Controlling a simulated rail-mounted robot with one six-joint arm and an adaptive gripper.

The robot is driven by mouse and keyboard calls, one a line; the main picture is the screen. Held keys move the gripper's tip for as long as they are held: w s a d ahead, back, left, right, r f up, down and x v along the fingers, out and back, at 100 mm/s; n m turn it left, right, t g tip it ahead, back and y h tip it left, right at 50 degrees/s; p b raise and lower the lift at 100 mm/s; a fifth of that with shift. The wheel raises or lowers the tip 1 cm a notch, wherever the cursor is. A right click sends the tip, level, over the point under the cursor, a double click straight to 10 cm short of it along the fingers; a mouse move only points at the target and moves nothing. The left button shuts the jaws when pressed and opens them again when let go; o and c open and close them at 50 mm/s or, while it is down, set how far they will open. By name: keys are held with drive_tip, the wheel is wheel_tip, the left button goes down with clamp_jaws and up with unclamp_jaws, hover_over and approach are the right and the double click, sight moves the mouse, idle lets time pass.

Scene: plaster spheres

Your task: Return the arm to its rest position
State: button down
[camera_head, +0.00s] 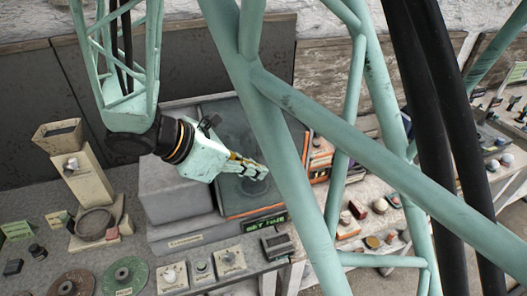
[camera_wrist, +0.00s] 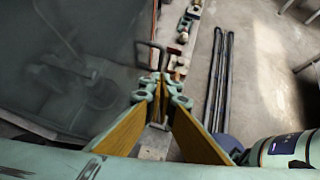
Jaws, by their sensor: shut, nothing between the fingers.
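My gripper (camera_head: 258,170) is on the end of a mint-green lattice arm in the head view. It is shut and holds nothing. It hangs in front of a dark grey panel framed in orange (camera_head: 232,113), above the bench; I cannot tell how far it is from the panel. In the wrist view the fingers of my gripper (camera_wrist: 160,80) meet at their tips, with yellow-brown inner faces. The dark panel also shows at left there (camera_wrist: 70,60). Parts of my own lattice structure hide much of the right of the head view.
A grey box with a green display (camera_head: 266,222) stands below the gripper. A beige device (camera_head: 85,180) stands at left, near green and brown discs (camera_head: 124,276). Several small rounded pieces (camera_head: 380,205) lie on a bench at right. Open floor (camera_wrist: 255,75) shows in the wrist view.

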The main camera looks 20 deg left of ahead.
drive_tip(key=shift+r, duration=0.1)
idle(0.5)
drive_tip(key=s+d+r+m+g+h+p, duration=0.1)
drive_tip(key=s+d+r+m+g+p, duration=0.15)
drive_tip(key=d, duration=0.95)
drive_tip(key=s+d+r+m+g+p, duration=0.1)
drive_tip(key=s+d+r+m+g, duration=0.2)
drive_tip(key=d, duration=0.9)
drive_tip(key=s+d+r+m+g+y+p, duration=0.1)
drive_tip(key=s+d+r+m+g, duration=0.1)
drive_tip(key=s+d+m, duration=0.4)
drive_tip(key=s+d+r+m+g+y, duration=0.1)
drive_tip(key=s+d+r+m+g, duration=0.15)
drive_tip(key=s+d, duration=0.65)
drive_tip(key=shift+s+a+f+m+t+y+b, duration=0.4)
drive_tip(key=shift+s+m+t+y+b, duration=0.55)
drive_tip(key=shift+m+b, duration=1.45)
drive_tip(key=shift+s+a+f+m+t+y+b, duration=0.2)
drive_tip(key=shift+s+f+m+t+y+b, duration=0.35)
drive_tip(key=shift+m+t+y+b, duration=1.25)
drive_tip(key=shift+s+a+f+m+t+y+b, duration=0.1)
drive_tip(key=shift+s+a+f+m+t+b, duration=0.5)
drive_tip(key=shift+m+b, duration=2.4)
drive_tip(key=shift+s+d+r+n+t+b, duration=0.15)
drive_tip(key=shift+d+r+n+t+b, duration=0.15)
drive_tip(key=shift+n+b, duration=0.3)
